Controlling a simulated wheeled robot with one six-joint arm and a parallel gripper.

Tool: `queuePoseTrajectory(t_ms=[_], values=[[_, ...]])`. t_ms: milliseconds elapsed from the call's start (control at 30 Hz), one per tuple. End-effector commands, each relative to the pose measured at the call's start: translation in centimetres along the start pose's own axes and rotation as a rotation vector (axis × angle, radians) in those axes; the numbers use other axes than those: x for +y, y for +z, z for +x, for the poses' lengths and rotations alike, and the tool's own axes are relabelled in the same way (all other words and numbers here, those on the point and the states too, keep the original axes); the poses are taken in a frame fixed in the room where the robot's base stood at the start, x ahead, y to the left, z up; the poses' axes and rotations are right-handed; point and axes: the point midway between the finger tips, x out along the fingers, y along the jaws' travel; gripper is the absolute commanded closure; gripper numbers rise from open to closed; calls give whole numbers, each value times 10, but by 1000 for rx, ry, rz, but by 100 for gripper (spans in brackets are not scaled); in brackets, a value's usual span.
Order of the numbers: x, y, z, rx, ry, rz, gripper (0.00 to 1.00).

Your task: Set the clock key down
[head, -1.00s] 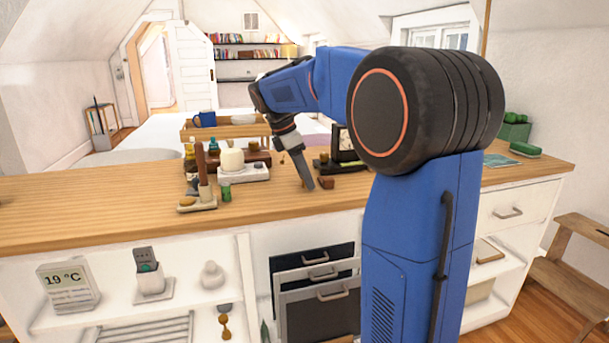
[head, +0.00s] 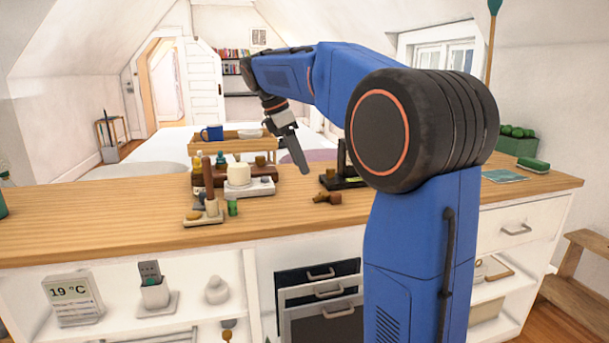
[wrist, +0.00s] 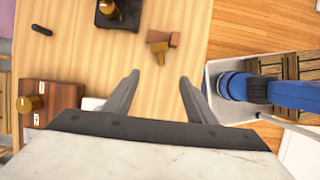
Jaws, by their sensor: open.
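A small piece with a brown handle and a brass-coloured stem, which looks like the clock key (head: 328,198), lies on the wooden counter (head: 110,222) near its front edge. It also shows in the wrist view (wrist: 164,39), beyond the fingertips. My gripper (head: 303,168) is above the counter, up and to the left of the key in the head view. In the wrist view my gripper (wrist: 158,80) has its two fingers wide apart, with nothing between them. The key is apart from both fingers.
A black stand (head: 343,180) is just behind the key. A white block with a round top (head: 238,175), a green piece (head: 232,207) and a tray with upright brown piece (head: 210,190) stand to the left. Bare counter lies left and in front.

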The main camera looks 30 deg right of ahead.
Motion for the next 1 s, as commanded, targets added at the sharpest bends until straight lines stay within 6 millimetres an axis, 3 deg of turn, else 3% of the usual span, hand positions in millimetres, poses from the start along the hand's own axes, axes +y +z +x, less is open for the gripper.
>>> queuePoseTrajectory(t_ms=[200,433,533,667,1000], values=[[1,0,-18,0,1,-1,49],[-1,0,-20,1,2,4,49],[-11,-2,-18,12,13,31,49],[-39,-6,-10,50,46,123,49],[-137,-33,35,215,120,474,49]])
